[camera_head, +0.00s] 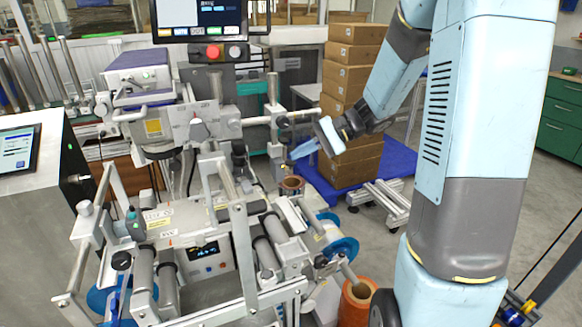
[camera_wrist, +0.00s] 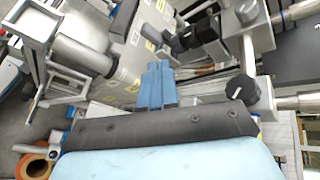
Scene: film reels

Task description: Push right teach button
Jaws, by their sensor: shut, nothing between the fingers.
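My gripper (camera_head: 300,151) is shut and empty. Its blue fingers point left toward the grey film machine (camera_head: 200,122), to the right of its upper crossbar. In the wrist view the closed blue fingertips (camera_wrist: 157,66) point at the machine's upper parts, with a dark block (camera_wrist: 197,36) ahead and slightly right of them. I see no contact between the fingertips and the machine. I cannot make out the right teach button in either view. A small teal-and-grey unit (camera_head: 134,226) sits at the left of the machine's lower section.
A black knob (camera_wrist: 242,88) on a metal bracket is close to the fingers' right. An orange roll (camera_head: 356,304) stands at the machine's lower right. Stacked cardboard boxes (camera_head: 350,90) on a blue pallet (camera_head: 395,160) stand behind my gripper. A control panel with a red button (camera_head: 213,52) is above the machine.

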